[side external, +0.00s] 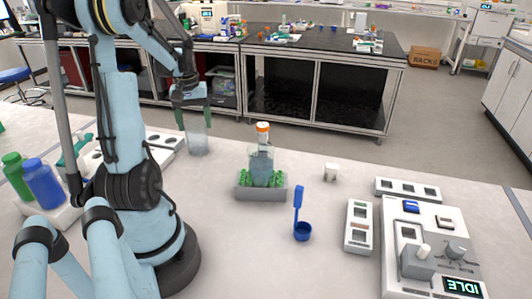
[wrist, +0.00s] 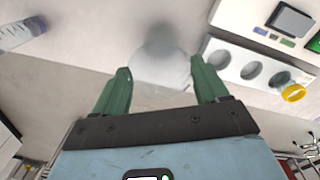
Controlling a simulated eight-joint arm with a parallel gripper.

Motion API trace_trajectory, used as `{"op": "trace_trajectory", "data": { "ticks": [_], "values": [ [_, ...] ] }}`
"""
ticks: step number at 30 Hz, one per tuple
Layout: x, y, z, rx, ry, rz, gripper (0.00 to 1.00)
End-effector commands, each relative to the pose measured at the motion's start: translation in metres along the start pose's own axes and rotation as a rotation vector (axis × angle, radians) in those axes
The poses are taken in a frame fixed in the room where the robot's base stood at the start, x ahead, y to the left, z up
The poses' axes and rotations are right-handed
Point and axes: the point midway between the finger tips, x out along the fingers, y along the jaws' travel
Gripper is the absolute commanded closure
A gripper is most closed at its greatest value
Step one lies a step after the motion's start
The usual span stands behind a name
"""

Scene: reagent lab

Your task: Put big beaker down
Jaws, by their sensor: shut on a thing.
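The big beaker (side external: 197,138) is clear glass and hard to see against the pale bench. It hangs below my gripper (side external: 193,118), beside the bench's back edge, and looks upright. My gripper is shut on it, with a green finger on either side. In the wrist view the beaker (wrist: 162,65) shows as a pale, see-through round shape between the two green fingertips of my gripper (wrist: 160,82). I cannot tell whether its base touches the bench.
A white holder with round holes (wrist: 250,68) is close to the beaker's right in the wrist view. A blue scoop (side external: 301,225), a small white cup (side external: 331,172) and an instrument (side external: 435,250) stand rightward.

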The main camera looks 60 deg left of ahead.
Motion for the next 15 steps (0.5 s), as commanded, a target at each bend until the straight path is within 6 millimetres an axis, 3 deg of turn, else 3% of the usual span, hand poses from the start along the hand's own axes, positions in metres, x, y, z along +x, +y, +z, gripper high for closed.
{"op": "trace_trajectory", "data": {
  "ticks": [5,6,11,15],
  "values": [
    [0.0027,0.0,-0.0001,0.0,0.0,0.0,0.7],
    [0.0034,0.0,-0.0001,0.0,0.0,0.0,0.25],
    [0.0029,0.0,0.0,0.0,0.0,0.0,0.01],
    [0.0028,0.0,0.0,0.0,0.0,0.0,0.01]
  ]
}}
